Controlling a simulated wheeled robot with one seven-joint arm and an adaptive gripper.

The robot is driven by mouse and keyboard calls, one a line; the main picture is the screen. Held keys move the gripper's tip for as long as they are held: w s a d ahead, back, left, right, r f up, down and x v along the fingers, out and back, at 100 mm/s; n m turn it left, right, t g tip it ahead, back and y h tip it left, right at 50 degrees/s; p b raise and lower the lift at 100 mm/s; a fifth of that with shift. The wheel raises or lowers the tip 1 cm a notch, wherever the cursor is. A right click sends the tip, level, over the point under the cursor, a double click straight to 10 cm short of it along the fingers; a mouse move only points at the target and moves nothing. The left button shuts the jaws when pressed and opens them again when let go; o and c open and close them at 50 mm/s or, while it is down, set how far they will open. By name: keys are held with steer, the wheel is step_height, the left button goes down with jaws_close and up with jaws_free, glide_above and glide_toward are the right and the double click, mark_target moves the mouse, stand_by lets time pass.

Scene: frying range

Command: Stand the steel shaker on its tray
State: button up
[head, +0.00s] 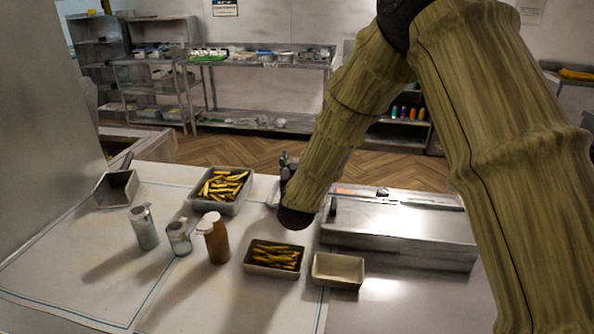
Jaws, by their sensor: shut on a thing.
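My arm comes down from the top right to a dark wrist joint over the counter. A small dark part (288,165) shows beyond it and may be my gripper; its fingers and anything between them are hidden by the arm. A pale grey edge shows just left of the wrist, too covered to identify. Two grey, steel-looking containers with pale tops stand upright at the left, a taller one (146,232) and a shorter one (179,240). I cannot tell whether either is the steel shaker. An empty shallow metal tray (338,271) sits at the front, right of the wrist; I cannot tell whether it is the shaker's.
A brown bottle (216,242) stands beside the grey containers. Trays of fries (220,190) and darker fried strips (274,259) sit nearby. A metal scoop-like bin (116,189) is at the far left. A steel unit (400,240) fills the right. The front-left counter is clear.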

steer(key=shift+w+r, duration=0.1)
steer(key=shift+w, duration=0.15)
steer(key=shift+w+d+f, duration=0.1)
steer(key=shift+f, duration=0.15)
steer(key=shift+f+p, duration=0.65)
steer(key=shift+f, duration=0.95)
steer(key=shift+f, duration=0.1)
steer(key=o, duration=1)
